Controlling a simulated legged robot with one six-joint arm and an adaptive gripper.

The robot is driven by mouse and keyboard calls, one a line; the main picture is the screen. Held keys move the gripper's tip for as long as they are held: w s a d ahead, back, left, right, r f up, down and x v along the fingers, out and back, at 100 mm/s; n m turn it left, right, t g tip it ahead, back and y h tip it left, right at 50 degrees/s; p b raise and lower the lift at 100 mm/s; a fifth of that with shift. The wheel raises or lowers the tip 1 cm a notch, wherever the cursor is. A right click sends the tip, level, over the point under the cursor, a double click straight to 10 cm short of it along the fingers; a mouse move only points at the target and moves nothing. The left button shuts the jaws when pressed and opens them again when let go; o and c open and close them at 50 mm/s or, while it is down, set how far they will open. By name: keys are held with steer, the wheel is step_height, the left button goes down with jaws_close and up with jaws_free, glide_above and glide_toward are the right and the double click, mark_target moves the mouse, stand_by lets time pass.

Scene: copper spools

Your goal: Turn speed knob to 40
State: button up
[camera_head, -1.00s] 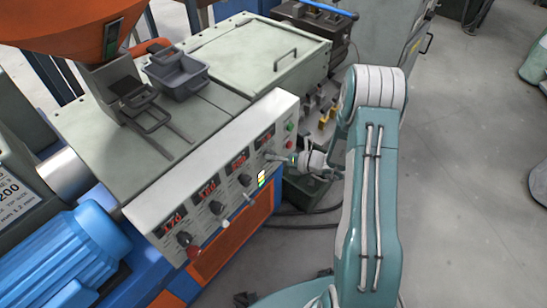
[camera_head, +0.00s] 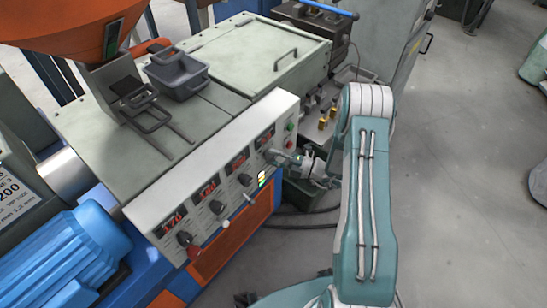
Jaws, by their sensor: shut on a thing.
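The white control panel (camera_head: 228,172) slopes across the front of the grey-green machine. It has a row of red digital displays with dark knobs below them. The rightmost display (camera_head: 264,138) is lit, but its digits are too small to read. My gripper (camera_head: 275,155) reaches in from the right and is shut on the speed knob below that display. The fingers hide the knob and its pointer. Other dark knobs, such as the one left of my gripper (camera_head: 245,179) and the leftmost one (camera_head: 185,238), are uncovered.
Green and red buttons (camera_head: 290,135) sit close to my gripper at the panel's right end. A grey bin (camera_head: 177,74) rests on the machine top.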

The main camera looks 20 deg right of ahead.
steer(key=shift+d+f+m+t, duration=0.15)
steer(key=shift+m+t, duration=0.15)
steer(key=shift+m, duration=0.5)
steer(key=o, duration=1.2)
steer(key=shift+f, duration=0.1)
steer(key=shift+c, duration=0.2)
steer(key=shift+s+d, duration=0.1)
steer(key=shift+d, duration=0.05)
steer(key=v, duration=1.1)
steer(key=shift+d, duration=0.2)
steer(key=shift+s+f, duration=0.1)
steer(key=shift+f, duration=0.05)
